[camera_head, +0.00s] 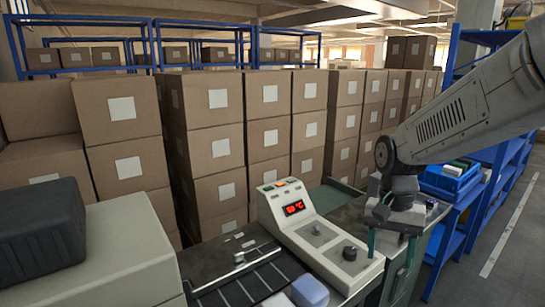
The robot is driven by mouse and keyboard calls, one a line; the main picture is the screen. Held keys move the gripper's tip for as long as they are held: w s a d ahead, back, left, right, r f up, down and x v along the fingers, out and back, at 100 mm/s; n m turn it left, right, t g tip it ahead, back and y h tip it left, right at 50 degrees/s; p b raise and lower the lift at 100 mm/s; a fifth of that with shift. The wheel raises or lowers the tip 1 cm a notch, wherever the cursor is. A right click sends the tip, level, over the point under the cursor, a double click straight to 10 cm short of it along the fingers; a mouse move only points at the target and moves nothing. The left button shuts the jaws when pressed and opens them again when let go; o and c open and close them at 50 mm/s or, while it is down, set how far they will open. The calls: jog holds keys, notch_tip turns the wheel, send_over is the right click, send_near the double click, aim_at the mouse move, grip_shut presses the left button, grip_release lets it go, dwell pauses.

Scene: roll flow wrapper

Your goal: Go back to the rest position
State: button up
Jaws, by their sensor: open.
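My arm reaches in from the right edge, with its grey links sloping down to the left. My gripper (392,244) hangs at its end, over the right part of the machine. Its fingers point down and stand apart, with no object visible between them. The flow wrapper's control panel (318,232) is a pale box with a red lit display and dark knobs, just left of my gripper. The fingertips are small and partly merge with the dark surface behind them.
Stacked cardboard boxes (205,130) fill the back. A conveyor (250,285) with a pale blue block (310,291) lies at the front. A dark case (40,235) sits at the left. Blue shelving (480,185) with a blue bin (450,180) stands at the right, beside open floor (510,260).

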jog(key=s+d+r+n+t, duration=0.1)
jog(key=s+r+n, duration=0.2)
jog(key=s, duration=0.7)
jog(key=s+r+n+t, duration=0.2)
jog(key=s+r+n, duration=0.1)
jog(key=s, duration=0.7)
jog(key=shift+s+d+r, duration=0.35)
jog(key=shift+r, duration=0.2)
